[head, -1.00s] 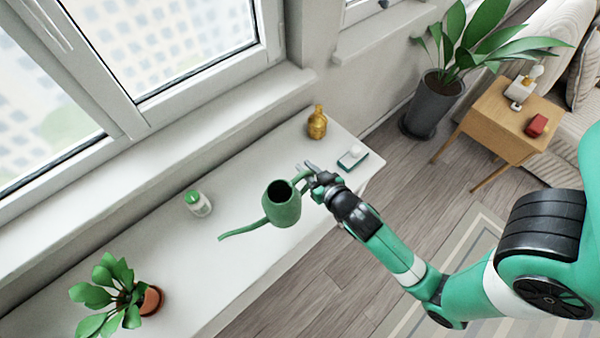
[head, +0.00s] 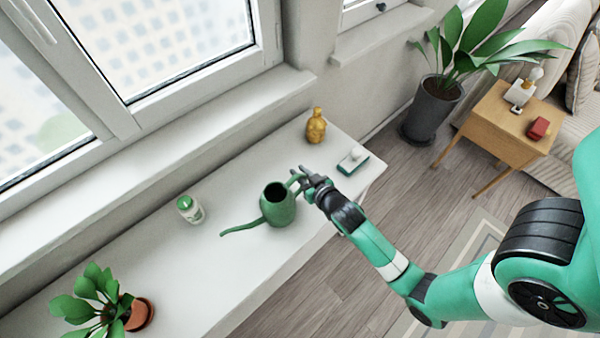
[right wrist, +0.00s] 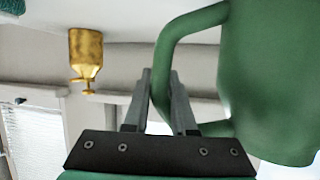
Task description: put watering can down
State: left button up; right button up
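The green watering can (head: 279,209) is upright at the front part of the white counter (head: 212,268), its long spout pointing left. I cannot tell whether its base touches the counter. My right gripper (head: 298,178) is at the can's handle, on its right side. In the right wrist view the two fingers (right wrist: 162,85) are on either side of the green handle (right wrist: 167,55) and look closed on it. The can's body (right wrist: 265,80) fills the right of that view. My left gripper is not in view.
A white bottle with a green lid (head: 190,209) stands left of the can. A potted plant (head: 138,314) is at the near left. Bare counter lies around the can.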

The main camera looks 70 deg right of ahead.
jog(key=o, duration=0.4)
jog(key=shift+f+b, duration=0.3)
jog(key=shift+b, duration=0.1)
jog(key=p+v, duration=0.3)
jog(key=v, duration=0.8)
jog(key=shift+s+a+r, duration=0.15)
jog(key=shift+s+r, duration=0.1)
jog(key=shift+s, duration=0.05)
